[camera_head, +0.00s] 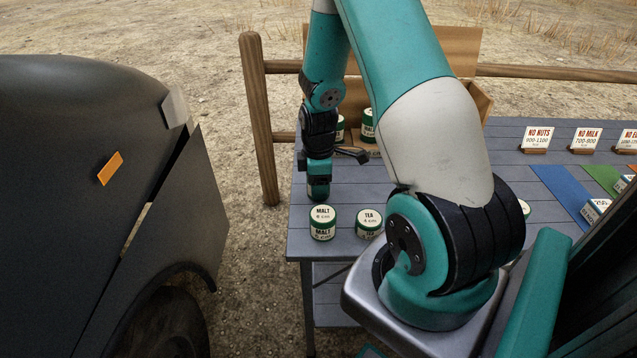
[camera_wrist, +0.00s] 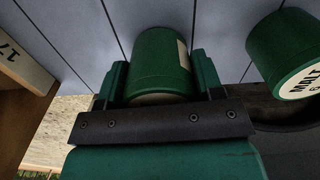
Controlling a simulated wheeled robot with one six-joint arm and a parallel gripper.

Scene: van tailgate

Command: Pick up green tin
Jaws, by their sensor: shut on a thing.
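My gripper (camera_wrist: 161,85) is shut on a green tin (camera_wrist: 158,62), with one finger on each side of it in the wrist view. The tin has a pale label at its right edge; its wording cannot be read. In the head view my gripper (camera_head: 318,184) points down over the left part of the table, with the held tin (camera_head: 318,192) mostly hidden by it. I cannot tell whether the tin touches the table. A green tin labelled MALT (camera_head: 322,223) stands just in front of it and shows at the right in the wrist view (camera_wrist: 287,47).
A TEA tin (camera_head: 369,223) stands right of the MALT tin. A wooden crate (camera_head: 477,102) with green tins is behind my arm. Sign cards (camera_head: 538,138) and coloured strips (camera_head: 565,190) are on the table's right. A dark van (camera_head: 80,160) stands left, across a gap.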

